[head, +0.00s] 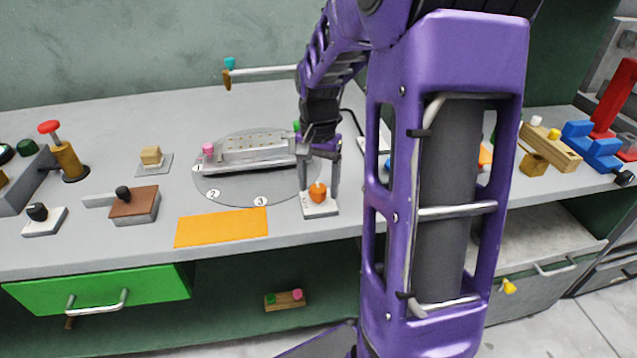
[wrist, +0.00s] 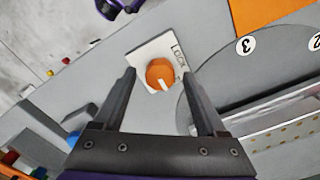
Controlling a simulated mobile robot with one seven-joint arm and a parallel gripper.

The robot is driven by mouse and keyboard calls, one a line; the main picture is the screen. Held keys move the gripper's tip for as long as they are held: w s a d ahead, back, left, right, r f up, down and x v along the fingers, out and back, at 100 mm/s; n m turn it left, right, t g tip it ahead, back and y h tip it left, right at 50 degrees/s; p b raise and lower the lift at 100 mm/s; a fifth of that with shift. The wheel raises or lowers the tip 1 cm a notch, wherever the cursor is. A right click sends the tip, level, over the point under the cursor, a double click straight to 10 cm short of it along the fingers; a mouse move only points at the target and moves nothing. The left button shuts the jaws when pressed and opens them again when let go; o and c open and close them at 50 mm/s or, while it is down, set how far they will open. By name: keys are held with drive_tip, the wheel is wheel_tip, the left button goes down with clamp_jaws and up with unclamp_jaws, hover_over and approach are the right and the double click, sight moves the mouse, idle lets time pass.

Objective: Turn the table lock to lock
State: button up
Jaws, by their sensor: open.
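The table lock is an orange knob (head: 317,192) on a white plate (head: 320,209) at the table's front edge, right of the orange mat. In the wrist view the knob (wrist: 160,73) has a white pointer mark aimed toward the bottom of the picture, and the plate (wrist: 143,52) reads "LOCK" along its right side; other lettering is too small or hidden. My gripper (head: 320,186) is open and points down over the knob. In the wrist view its two fingers (wrist: 160,75) stand on either side of the knob, apart from it.
A grey round turntable (head: 230,190) with numbered marks and a metal mould (head: 250,148) lies just left of the knob. An orange mat (head: 221,228) lies at the front. A brown block (head: 135,204) with a black knob stands further left. A blue object (wrist: 73,140) is near one finger.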

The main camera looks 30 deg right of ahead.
clamp_jaws()
drive_tip(key=shift+r+n, duration=0.1)
drive_tip(key=shift+n, duration=0.2)
drive_tip(key=n+p, duration=0.2)
drive_tip(key=shift+r+n, duration=0.1)
drive_tip(key=shift+n, duration=0.3)
drive_tip(key=n+p, duration=0.2)
drive_tip(key=n, duration=0.3)
drive_tip(key=shift+p, duration=0.3)
drive_tip(key=n+p, duration=0.2)
drive_tip(key=n, duration=0.3)
drive_tip(key=shift+w+n, duration=0.1)
drive_tip(key=shift+n, duration=0.3)
drive_tip(key=shift+a+n+p, duration=0.1)
drive_tip(key=shift+n+p, duration=0.9)
drive_tip(key=shift+n, duration=0.8)
